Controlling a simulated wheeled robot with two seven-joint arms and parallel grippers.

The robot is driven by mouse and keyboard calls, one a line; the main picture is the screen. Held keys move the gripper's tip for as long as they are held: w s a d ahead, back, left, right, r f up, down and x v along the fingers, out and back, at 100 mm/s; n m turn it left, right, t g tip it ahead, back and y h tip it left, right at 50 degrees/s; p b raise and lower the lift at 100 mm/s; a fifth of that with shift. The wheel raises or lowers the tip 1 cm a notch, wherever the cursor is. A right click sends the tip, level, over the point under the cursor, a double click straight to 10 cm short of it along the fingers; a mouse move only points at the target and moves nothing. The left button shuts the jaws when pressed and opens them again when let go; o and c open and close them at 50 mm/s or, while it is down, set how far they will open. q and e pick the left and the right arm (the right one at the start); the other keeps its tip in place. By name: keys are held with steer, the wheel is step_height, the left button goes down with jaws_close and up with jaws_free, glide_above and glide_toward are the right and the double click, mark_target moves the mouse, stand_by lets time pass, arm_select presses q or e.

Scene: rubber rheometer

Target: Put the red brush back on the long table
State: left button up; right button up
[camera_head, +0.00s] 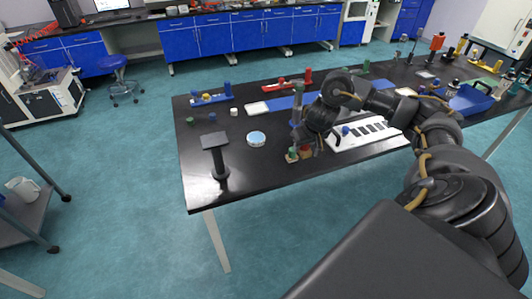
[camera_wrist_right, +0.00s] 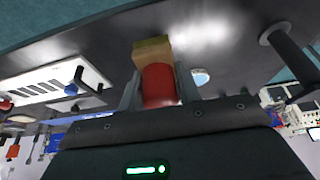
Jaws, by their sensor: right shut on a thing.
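The red brush (camera_wrist_right: 158,85) is between the fingers of my right gripper (camera_wrist_right: 160,95), seen close up in the right wrist view. Its handle is a red cylinder and a tan block (camera_wrist_right: 151,50) forms its far end. In the head view my right gripper (camera_head: 303,148) is low over the near part of the long black table (camera_head: 275,175). A bit of the red brush (camera_head: 305,153) shows there, mostly covered by the gripper. I cannot tell whether the brush touches the tabletop. My left gripper is not in view.
A white tray with dark strips (camera_head: 362,133) lies right of the gripper. A round pale-blue dish (camera_head: 256,138) and a black stand (camera_head: 215,150) are to its left. Red and blue tool holders stand farther back.

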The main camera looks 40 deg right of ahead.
steer(key=w+a+f, duration=0.3)
steer(key=w+f, duration=0.1)
steer(key=w, duration=0.3)
steer(key=b, duration=0.3)
glide_toward(265, 162)
steer(key=shift+w+d+f, duration=0.5)
steer(key=shift+w+f, duration=0.05)
steer(key=shift+f, duration=0.05)
steer(key=shift+w+a+f, duration=0.1)
steer(key=shift+w+f, duration=0.25)
steer(key=shift+w+a+f+b, duration=0.1)
steer(key=shift+f+b, duration=0.15)
steer(key=shift+b, duration=0.05)
step_height(265, 162, down, 3)
steer(key=shift+w+f, duration=0.1)
steer(key=o, duration=1)
steer(key=shift+f, duration=0.1)
steer(key=shift+c, duration=0.2)
